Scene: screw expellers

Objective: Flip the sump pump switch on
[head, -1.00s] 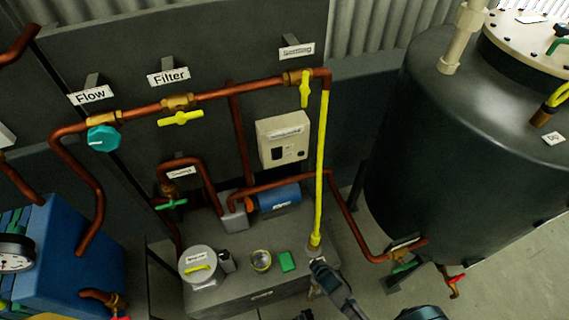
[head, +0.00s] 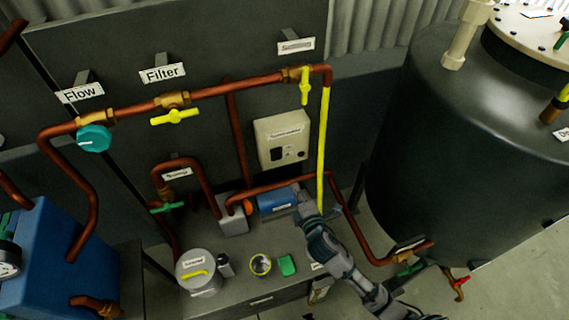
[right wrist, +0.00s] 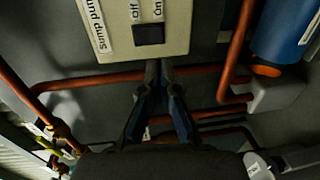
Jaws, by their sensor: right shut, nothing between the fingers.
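A beige box (head: 282,140) is mounted on the dark wall panel, with a label and a dark switch (head: 276,154) on its face. In the right wrist view, the box (right wrist: 172,12) carries a "Sump pump" label and "off" and "on" marks beside the black switch (right wrist: 148,33). My right gripper (head: 301,194) is below the box, in front of the blue motor's right end. In the wrist view, my right gripper's fingertips (right wrist: 159,67) are together and empty, just below the box's edge and apart from the switch. My left gripper is not in view.
Copper pipes (head: 215,92) run across the panel, and a yellow pipe (head: 322,150) drops just right of the box. The blue motor (head: 278,200) lies below it. A dark tank (head: 450,150) stands at the right. A lidded pot (head: 198,268) and small items are on the bench.

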